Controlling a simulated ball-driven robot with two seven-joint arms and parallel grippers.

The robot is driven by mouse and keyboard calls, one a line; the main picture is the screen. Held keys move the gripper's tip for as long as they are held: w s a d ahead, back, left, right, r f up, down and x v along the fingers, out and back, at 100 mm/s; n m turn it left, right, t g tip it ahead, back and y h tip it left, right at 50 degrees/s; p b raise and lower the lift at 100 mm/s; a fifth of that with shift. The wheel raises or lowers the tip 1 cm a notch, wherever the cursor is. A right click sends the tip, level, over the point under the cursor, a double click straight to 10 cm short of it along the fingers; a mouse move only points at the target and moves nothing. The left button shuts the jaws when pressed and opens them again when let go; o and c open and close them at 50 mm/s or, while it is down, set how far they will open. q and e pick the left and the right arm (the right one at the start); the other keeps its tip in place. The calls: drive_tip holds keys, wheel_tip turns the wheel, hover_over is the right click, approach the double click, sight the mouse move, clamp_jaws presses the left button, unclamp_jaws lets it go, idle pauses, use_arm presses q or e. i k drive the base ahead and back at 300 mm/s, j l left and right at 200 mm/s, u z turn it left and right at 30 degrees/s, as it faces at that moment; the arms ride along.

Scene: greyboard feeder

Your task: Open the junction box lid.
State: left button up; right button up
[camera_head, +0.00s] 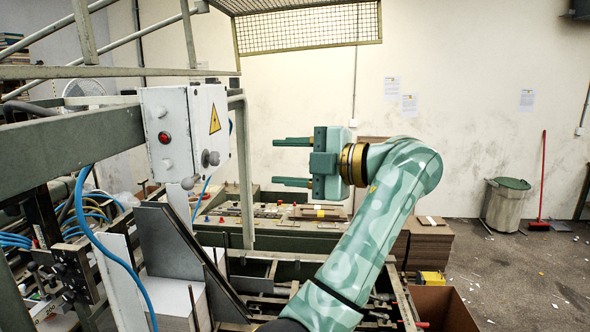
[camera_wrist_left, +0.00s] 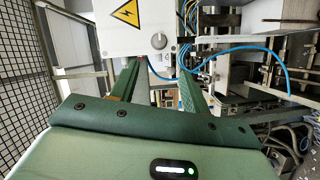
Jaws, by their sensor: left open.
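The white junction box (camera_head: 166,112) is mounted on the machine frame at left. A red button and a small knob show on its left face. In the left wrist view the lid (camera_wrist_left: 180,15) is at top, with the knob (camera_wrist_left: 158,41) just beyond the fingertips. My left gripper (camera_head: 276,162) is open and empty, to the right of the lid and apart from it, fingers pointing left. It also shows in the wrist view (camera_wrist_left: 160,70).
Blue hoses (camera_head: 100,255) hang at left below the box. A green post (camera_head: 245,170) stands behind the box. A feeder bench (camera_head: 275,238) with boards lies below and behind my gripper. A wire mesh guard (camera_head: 310,25) hangs above. A bin (camera_head: 505,205) stands far right.

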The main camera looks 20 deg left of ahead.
sight(208, 104)
drive_tip(key=k, duration=1)
